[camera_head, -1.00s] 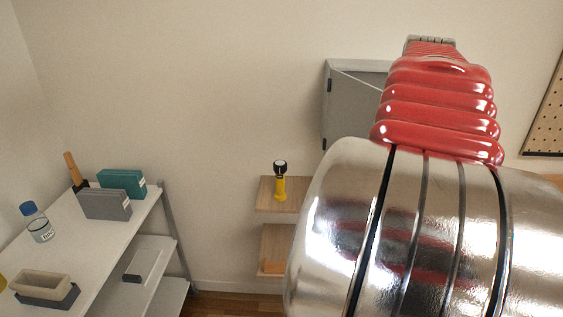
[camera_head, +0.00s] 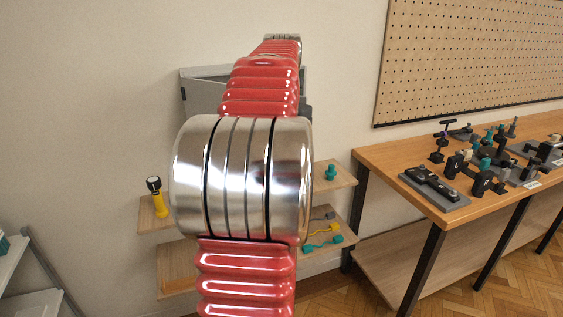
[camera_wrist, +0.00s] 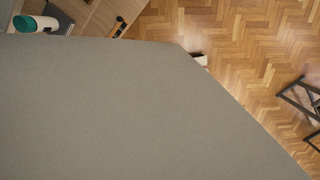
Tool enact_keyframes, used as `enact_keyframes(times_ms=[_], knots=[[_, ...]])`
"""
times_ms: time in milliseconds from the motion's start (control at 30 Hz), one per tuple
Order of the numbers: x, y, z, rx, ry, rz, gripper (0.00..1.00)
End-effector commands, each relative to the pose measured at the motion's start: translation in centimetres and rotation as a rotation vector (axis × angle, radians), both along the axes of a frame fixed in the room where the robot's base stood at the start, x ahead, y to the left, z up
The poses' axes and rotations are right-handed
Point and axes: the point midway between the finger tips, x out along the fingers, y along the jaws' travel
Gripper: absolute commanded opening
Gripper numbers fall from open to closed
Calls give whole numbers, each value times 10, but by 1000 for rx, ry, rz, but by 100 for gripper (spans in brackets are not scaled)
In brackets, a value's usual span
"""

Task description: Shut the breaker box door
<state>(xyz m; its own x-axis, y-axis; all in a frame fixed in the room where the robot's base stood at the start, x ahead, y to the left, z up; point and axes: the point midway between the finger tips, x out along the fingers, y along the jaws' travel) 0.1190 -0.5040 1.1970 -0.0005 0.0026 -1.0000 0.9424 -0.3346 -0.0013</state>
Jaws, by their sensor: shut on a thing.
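The grey breaker box (camera_head: 202,95) is on the wall in the head view, mostly covered by my red and chrome arm. A strip of its top and its left part show. How far its door stands open cannot be told there. In the wrist view a plain grey panel (camera_wrist: 130,110), very close, fills most of the picture; it looks like the door. My arm reaches up in front of the box. My gripper's fingers are not visible in either view, being hidden behind the arm or the panel, so their contact with the door cannot be seen.
A wooden workbench (camera_head: 390,160) with several tools and clamps stands right, under a pegboard (camera_head: 470,60). Small wall shelves (camera_head: 335,177) below the box hold a yellow flashlight (camera_head: 157,198) and small tools. A grey shelf unit (camera_head: 15,255) is at left. Parquet floor (camera_head: 510,265) lies open at lower right.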

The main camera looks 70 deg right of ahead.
Motion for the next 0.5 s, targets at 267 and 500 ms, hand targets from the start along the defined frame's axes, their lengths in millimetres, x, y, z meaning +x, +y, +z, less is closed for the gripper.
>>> enact_keyframes(times_ms=[267, 500], knots=[[0, -3, 1, -7, -7, -5, 13], [-2, -2, 1, -5, -5, -8, 29]])
